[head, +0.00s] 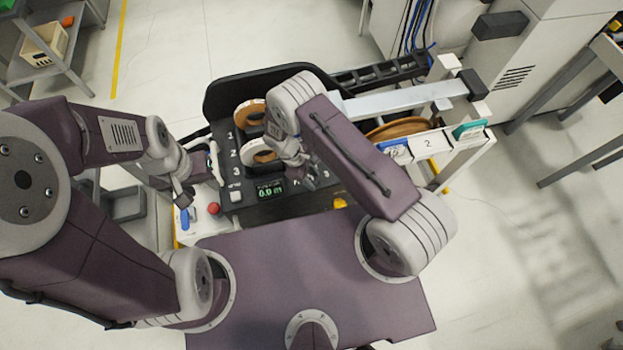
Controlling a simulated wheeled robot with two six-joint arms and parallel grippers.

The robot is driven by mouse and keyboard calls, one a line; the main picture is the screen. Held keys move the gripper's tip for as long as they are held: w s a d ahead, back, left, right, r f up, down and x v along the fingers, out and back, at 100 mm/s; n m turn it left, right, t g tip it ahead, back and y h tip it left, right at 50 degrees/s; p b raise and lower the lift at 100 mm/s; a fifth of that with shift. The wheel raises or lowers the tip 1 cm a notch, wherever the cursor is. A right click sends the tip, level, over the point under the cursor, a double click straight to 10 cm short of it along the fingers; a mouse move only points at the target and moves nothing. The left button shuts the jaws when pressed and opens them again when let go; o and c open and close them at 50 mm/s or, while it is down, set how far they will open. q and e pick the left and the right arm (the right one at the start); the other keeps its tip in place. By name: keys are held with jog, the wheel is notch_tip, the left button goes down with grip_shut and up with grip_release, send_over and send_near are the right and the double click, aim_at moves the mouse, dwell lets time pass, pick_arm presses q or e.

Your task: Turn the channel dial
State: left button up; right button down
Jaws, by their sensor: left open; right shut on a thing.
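The dark control panel (237,192) has the numbers 1, 2 and 3 down its left side and a small green display (270,188) reading 0.0. My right gripper (312,182) is low over the panel, just right of the display. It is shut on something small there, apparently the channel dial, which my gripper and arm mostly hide. I cannot tell which way the dial points. My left gripper (184,197) is open and empty, above the white ledge left of the panel.
A red button (213,208) and a blue switch (185,217) are near my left gripper. A metal beam (400,100) and white bins (428,143) stand to the right.

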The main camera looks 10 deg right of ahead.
jog(key=m+b, duration=0.1)
jog(key=m+g+b, duration=0.1)
jog(key=m+b, duration=0.1)
jog(key=shift+w+d+f+m+y, duration=0.1)
jog(key=shift+w+f+m+y, duration=0.05)
jog(key=shift+m+y, duration=0.2)
jog(key=m+b, duration=0.1)
jog(key=m, duration=0.1)
jog(key=m+g+y+b, duration=0.1)
jog(key=m, duration=0.1)
jog(key=shift+d+m+y, duration=0.15)
jog(key=shift+m+y, duration=0.1)
jog(key=m+y+b, duration=0.1)
jog(key=m, duration=0.2)
jog(key=shift+d+m+g, duration=0.1)
jog(key=shift+m+g, duration=0.2)
jog(key=shift+d+r+m+y, duration=0.15)
jog(key=shift+m+y, duration=0.95)
jog(key=shift+m, duration=1.2)
jog(key=shift+b, duration=0.3)
jog(key=c, duration=0.9)
grip_release()
jog(key=shift+r, duration=0.1)
